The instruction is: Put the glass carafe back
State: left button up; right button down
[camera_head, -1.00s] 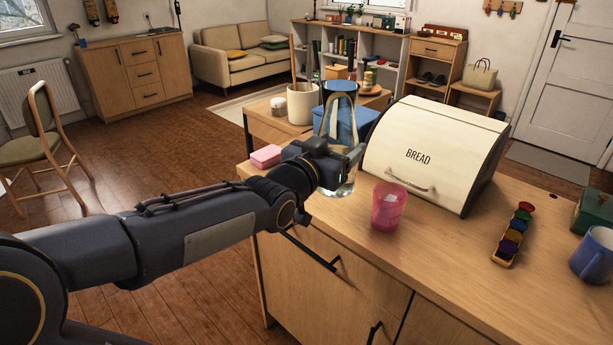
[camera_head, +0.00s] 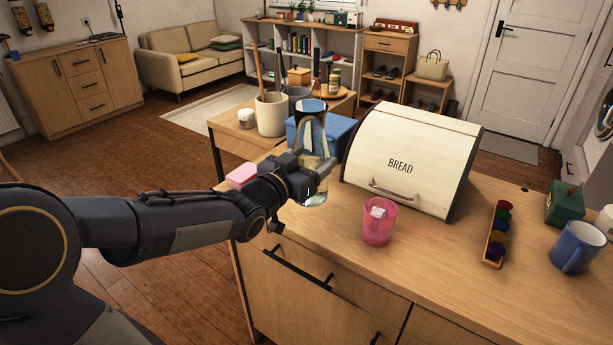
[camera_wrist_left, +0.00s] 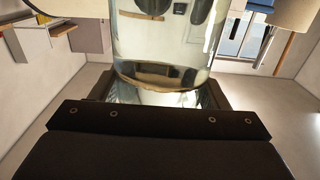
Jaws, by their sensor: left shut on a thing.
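The glass carafe (camera_head: 313,135) is clear glass with a blue-tinted top and stands upright in the grip of my left gripper (camera_head: 316,172). My left gripper is shut on its body, just left of the bread box. The carafe also fills the upper middle of the left wrist view (camera_wrist_left: 163,45), with the gripper (camera_wrist_left: 160,95) below it. In the head view the carafe's base shows just below the fingers, over the counter; I cannot tell whether it touches the wood. My right gripper is not in view.
A cream bread box (camera_head: 412,155) stands right of the carafe. A pink tumbler (camera_head: 379,224) is in front of it, and a blue box (camera_head: 335,131) and a utensil crock (camera_head: 271,114) are behind. A pink sponge (camera_head: 241,175) lies left. The front of the counter (camera_head: 400,265) is clear.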

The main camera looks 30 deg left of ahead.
aim_at(307, 164)
pick_arm(q)
jog(key=w+a+f, duration=0.1)
jog(key=f, duration=0.1)
jog(key=shift+w+a+f, duration=0.35)
jog(key=shift+w, duration=0.05)
jog(key=shift+f, duration=1.6)
jog(key=shift+b, duration=0.3)
jog(key=shift+f, duration=0.15)
jog(key=o, duration=1.2)
jog(key=shift+f, duration=0.15)
jog(key=o, duration=0.4)
